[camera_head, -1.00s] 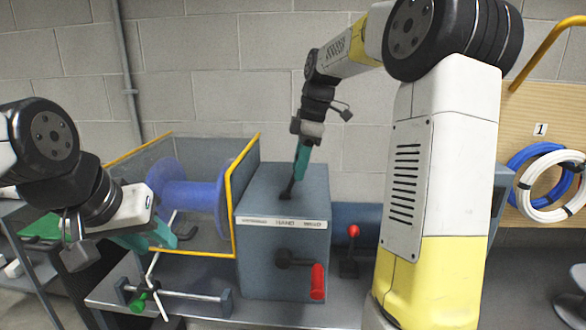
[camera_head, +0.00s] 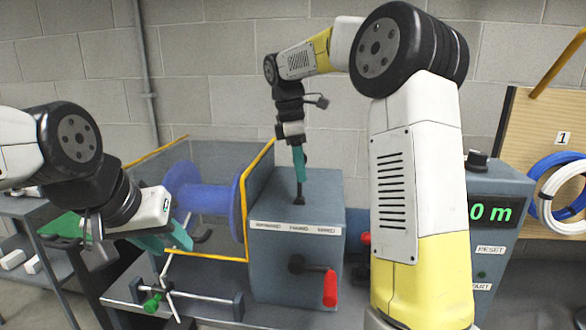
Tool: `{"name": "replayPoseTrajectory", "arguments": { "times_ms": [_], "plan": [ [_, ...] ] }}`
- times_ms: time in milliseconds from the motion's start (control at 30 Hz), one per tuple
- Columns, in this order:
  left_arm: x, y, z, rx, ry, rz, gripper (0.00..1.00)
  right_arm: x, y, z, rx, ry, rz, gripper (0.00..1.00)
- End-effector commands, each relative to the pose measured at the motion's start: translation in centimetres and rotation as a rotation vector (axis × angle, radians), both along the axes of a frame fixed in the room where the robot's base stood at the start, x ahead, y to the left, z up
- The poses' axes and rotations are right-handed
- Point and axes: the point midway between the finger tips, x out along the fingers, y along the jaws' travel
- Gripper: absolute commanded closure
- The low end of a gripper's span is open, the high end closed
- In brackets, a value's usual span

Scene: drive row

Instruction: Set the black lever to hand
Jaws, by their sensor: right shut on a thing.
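The black lever (camera_head: 299,199) stands on top of the grey drive box (camera_head: 275,213), close to upright. A white label strip (camera_head: 294,229) with three words runs along the box's front edge; the middle word appears to be HAND, and the lever is about in line with it. My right gripper (camera_head: 299,178) points down with its teal fingers shut on the lever, hiding its upper part. My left gripper (camera_head: 164,242) hangs at the left, empty, with its teal fingers apart, in front of the reel.
A crank with a red handle (camera_head: 330,288) is on the box front. A blue reel (camera_head: 204,197) sits in a yellow-edged guard left of the box. A green-knobbed clamp (camera_head: 153,303) is at front left. A meter display (camera_head: 493,213) and coiled hoses (camera_head: 551,190) are at right.

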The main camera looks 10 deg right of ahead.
Motion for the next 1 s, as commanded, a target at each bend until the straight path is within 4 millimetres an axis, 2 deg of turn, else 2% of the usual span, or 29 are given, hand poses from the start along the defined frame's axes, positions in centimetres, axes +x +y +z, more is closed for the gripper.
{"name": "replayPoseTrajectory", "arguments": {
  "times_ms": [133, 167, 233, 267, 633, 1000],
  "plan": [
    [0.0, 0.0, 0.0, 0.000, 0.000, 0.000, 0.64, 0.1, 0.0, 0.1, 0.002, -0.005, 0.000, 1.00],
    [0.0, 0.0, 0.0, 0.000, 0.000, 0.000, 0.64, 0.1, 0.0, 0.1, 0.002, -0.005, 0.000, 0.64],
    [0.0, 0.0, 0.0, 0.000, 0.000, 0.000, 0.64, 0.1, 0.0, 0.1, 0.002, -0.005, 0.001, 0.51],
    [0.0, 0.0, 0.0, 0.000, 0.000, 0.000, 0.64, 0.1, 0.0, 0.1, 0.002, -0.004, 0.001, 0.48],
    [0.0, 0.0, 0.0, 0.000, 0.000, 0.000, 0.64, 0.1, 0.1, 0.5, 0.002, -0.003, 0.001, 0.48],
    [0.0, 0.0, 0.0, 0.000, 0.000, 0.000, 0.64, 0.2, 1.1, 6.2, 0.003, -0.005, 0.002, 0.48]
  ]
}}
